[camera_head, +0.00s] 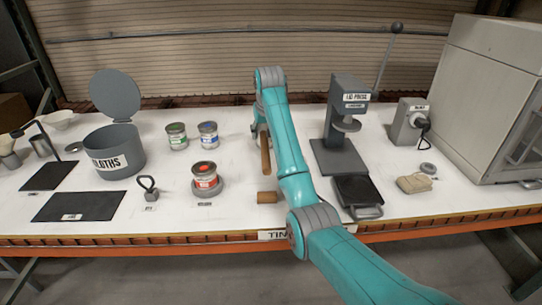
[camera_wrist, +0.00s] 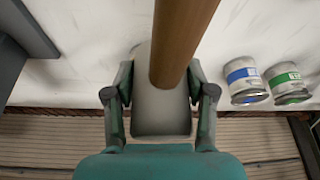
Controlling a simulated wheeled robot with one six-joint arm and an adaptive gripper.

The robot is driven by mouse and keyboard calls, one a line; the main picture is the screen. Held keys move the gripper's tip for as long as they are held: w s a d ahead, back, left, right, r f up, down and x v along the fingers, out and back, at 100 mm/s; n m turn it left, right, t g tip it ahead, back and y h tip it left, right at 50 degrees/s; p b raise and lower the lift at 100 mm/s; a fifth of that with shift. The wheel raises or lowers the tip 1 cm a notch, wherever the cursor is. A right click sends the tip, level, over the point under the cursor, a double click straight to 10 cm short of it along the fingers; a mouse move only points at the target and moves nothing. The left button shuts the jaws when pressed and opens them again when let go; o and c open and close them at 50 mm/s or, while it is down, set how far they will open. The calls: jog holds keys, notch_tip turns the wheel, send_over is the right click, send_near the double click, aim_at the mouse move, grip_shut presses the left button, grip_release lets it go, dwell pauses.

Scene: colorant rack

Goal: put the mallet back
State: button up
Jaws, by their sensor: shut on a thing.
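A brown wooden rod (camera_head: 265,152), which looks like the mallet's handle, shows just left of my arm over the middle of the counter. In the wrist view, the rod (camera_wrist: 183,35) runs from the top edge down to between my fingers. My gripper (camera_wrist: 162,88) is shut on it; in the head view, my arm hides the fingers. A short brown cylinder (camera_head: 267,197) shows below the rod near the counter's front edge. I cannot tell whether it is the mallet's head or a separate thing.
Left are a cloths bin (camera_head: 118,160), dark mats (camera_head: 78,207), a red can (camera_head: 205,175), a green can (camera_head: 177,136) and a blue can (camera_head: 208,135). Right are a lid press (camera_head: 335,150), a grey device (camera_head: 406,122) and a large cabinet (camera_head: 495,90).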

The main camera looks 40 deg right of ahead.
aim_at(262, 139)
notch_tip(262, 139, down, 9)
jog(key=shift+r, duration=0.15)
dwell(0.4)
jog(key=o, duration=1.4)
jog(key=shift+f, duration=0.2)
jog(key=shift+r, duration=0.1)
jog(key=v, duration=1.2)
jog(key=shift+r, duration=0.1)
